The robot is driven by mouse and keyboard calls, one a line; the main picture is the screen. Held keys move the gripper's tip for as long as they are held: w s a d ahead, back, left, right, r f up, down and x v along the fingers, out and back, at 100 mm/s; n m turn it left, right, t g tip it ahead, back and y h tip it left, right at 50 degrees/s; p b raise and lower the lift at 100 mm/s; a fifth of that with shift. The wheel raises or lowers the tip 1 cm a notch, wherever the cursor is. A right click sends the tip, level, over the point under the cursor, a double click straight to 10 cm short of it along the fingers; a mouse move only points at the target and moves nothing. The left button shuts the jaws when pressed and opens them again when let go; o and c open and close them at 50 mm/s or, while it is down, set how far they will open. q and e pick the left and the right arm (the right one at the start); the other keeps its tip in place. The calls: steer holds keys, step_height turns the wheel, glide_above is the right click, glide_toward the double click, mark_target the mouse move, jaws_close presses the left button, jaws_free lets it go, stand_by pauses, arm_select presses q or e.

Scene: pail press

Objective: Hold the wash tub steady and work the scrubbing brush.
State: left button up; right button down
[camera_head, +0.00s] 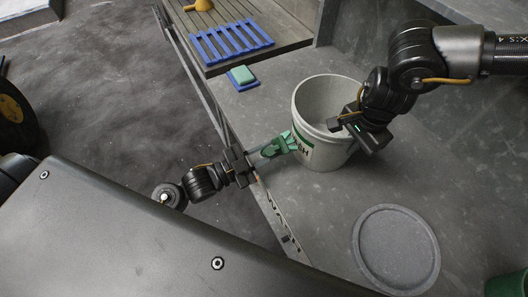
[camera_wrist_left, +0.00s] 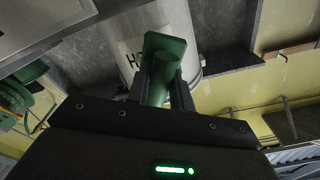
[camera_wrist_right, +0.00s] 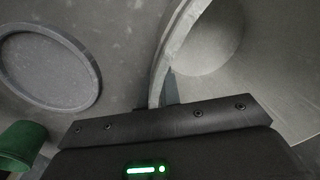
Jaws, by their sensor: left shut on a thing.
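The wash tub (camera_head: 318,98) is a white-grey round pail with a green label, upright on the grey bench. Its wall also shows in the left wrist view (camera_wrist_left: 183,35) and its rim in the right wrist view (camera_wrist_right: 172,42). My left gripper (camera_head: 268,153) is shut on a green grip (camera_wrist_left: 160,75) at the tub's near left side; I cannot tell whether the grip is fixed to the tub. My right gripper (camera_head: 340,122) is at the tub's near right rim, one finger inside the wall; its opening is unclear.
A blue slatted rack (camera_head: 228,40) and a yellow-orange object (camera_head: 200,5) sit on the raised board behind. A teal block lies on a blue dish (camera_head: 234,83) beside it. A round grey lid-like disc (camera_head: 396,248) lies at front right, near a green container (camera_head: 508,285).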

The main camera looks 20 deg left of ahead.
arm_select(q)
steer(key=shift+x, duration=0.9)
steer(key=shift+s+d, duration=0.1)
stand_by(0.3)
steer(key=shift+s+d, duration=1.1)
steer(key=shift+d, duration=0.2)
steer(key=shift+w, duration=0.15)
steer(key=shift+w+a, duration=0.55)
steer(key=shift+a, duration=0.15)
steer(key=shift+w+a, duration=0.5)
steer(key=shift+a, duration=0.2)
steer(key=shift+r, duration=0.1)
steer(key=shift+w+d, duration=0.1)
steer(key=shift+d, duration=0.1)
arm_select(e)
steer(key=shift+s, duration=0.1)
